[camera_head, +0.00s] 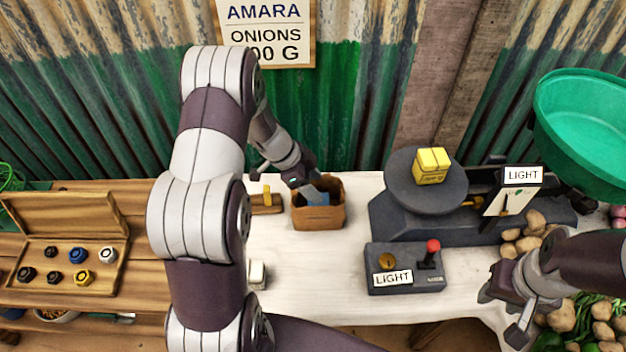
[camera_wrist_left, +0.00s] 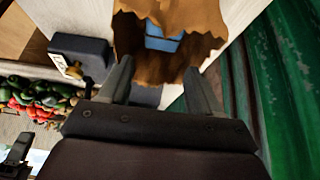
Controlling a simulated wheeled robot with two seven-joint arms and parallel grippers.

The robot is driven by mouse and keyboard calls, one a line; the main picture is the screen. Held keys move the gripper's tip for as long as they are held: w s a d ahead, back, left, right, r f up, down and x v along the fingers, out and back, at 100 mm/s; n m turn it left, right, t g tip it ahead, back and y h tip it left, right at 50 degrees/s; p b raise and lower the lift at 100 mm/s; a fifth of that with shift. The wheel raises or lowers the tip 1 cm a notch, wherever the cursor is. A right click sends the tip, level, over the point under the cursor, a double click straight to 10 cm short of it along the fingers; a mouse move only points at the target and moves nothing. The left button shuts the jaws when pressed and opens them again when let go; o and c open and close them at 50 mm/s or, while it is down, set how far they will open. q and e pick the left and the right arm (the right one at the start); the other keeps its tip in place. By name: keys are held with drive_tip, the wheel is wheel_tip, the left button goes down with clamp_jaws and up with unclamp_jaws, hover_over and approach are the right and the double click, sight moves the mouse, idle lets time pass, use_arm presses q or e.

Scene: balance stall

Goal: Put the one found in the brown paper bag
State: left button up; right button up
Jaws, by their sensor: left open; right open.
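The brown paper bag (camera_head: 318,218) stands open on the white cloth, left of the scale. A blue item (camera_wrist_left: 163,38) lies inside the bag; its full shape is hidden. My left gripper (camera_head: 300,182) is at the bag's mouth. In the left wrist view its two fingers (camera_wrist_left: 160,85) are spread, with nothing between them, and the bag (camera_wrist_left: 195,20) lies just ahead. A yellow block (camera_head: 432,170) sits on the dark round pan (camera_head: 392,180) of the scale. My right gripper (camera_head: 510,298) is open and empty at the right, near the potatoes.
A control box (camera_head: 405,282) with a brass knob, red lever and "LIGHT" label stands before the scale, which has another "LIGHT" sign (camera_head: 523,175). A wooden case (camera_head: 62,255) of several hex pieces lies left. A green basin (camera_head: 585,120) and potatoes (camera_head: 520,240) are right.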

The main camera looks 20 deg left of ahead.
use_arm(q)
drive_tip(key=b+v, duration=0.1)
drive_tip(key=v, duration=0.1)
drive_tip(key=shift+w+a+r+b, duration=0.1)
drive_tip(key=shift+r+b, duration=0.2)
drive_tip(key=shift+b, duration=0.05)
drive_tip(key=v, duration=0.9)
drive_tip(key=s+d+n+g+y, duration=0.1)
drive_tip(key=s+d+n+y, duration=0.4)
drive_tip(key=s+d+n, duration=0.5)
drive_tip(key=s+n, duration=0.2)
drive_tip(key=s, duration=0.2)
drive_tip(key=shift+s+d+n+b, duration=0.25)
drive_tip(key=shift+n+b, duration=0.05)
drive_tip(key=shift+b, duration=0.1)
use_arm(e)
drive_tip(key=shift+f, duration=0.35)
